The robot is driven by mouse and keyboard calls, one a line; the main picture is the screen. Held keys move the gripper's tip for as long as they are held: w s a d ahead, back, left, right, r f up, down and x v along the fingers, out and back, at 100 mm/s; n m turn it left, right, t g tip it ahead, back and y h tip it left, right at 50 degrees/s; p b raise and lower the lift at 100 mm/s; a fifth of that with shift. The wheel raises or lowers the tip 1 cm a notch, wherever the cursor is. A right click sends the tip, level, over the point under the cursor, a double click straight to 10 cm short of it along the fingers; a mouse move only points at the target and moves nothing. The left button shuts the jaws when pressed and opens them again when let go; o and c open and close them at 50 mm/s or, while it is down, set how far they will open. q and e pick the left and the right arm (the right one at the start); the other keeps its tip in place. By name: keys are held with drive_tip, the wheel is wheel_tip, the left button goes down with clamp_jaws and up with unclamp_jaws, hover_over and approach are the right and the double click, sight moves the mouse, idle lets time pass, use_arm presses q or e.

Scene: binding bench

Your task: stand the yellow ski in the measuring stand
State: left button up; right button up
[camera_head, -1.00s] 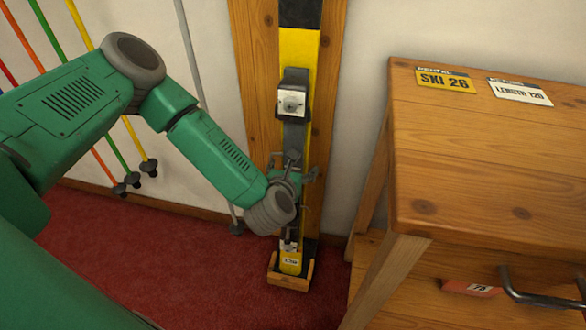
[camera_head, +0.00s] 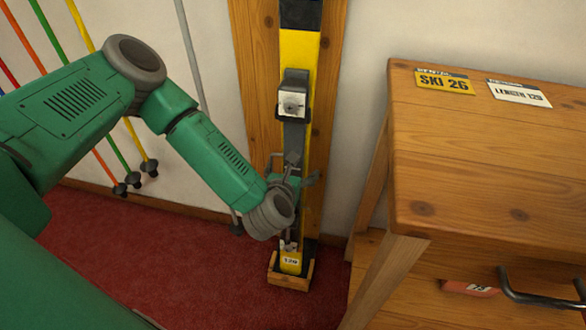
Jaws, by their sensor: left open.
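The yellow ski (camera_head: 299,50) with black sections stands upright against the wooden measuring stand (camera_head: 331,60) on the wall. Its lower end is at the small wooden foot block (camera_head: 289,283) on the floor, where a label reading 120 shows. A grey binding with a pale plate (camera_head: 293,103) sits on the ski. My left gripper (camera_head: 296,176) is open in front of the ski, below the binding. My wrist hides part of the ski, and I cannot tell whether the fingers touch it. My right gripper is out of view.
Several coloured ski poles (camera_head: 105,155) lean on the wall at left. Red carpet (camera_head: 190,270) is clear.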

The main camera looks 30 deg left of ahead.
use_arm(q)
drive_tip(key=p+v, duration=0.6)
drive_tip(key=v, duration=0.6)
idle(1.3)
drive_tip(key=shift+s, duration=0.1)
drive_tip(key=s+p, duration=0.1)
drive_tip(key=s, duration=0.1)
drive_tip(key=s+d+p, duration=0.1)
drive_tip(key=s, duration=0.2)
drive_tip(key=shift+s+d+r, duration=0.1)
drive_tip(key=shift+d, duration=0.1)
idle(0.4)
drive_tip(key=shift+d, duration=0.1)
idle(0.4)
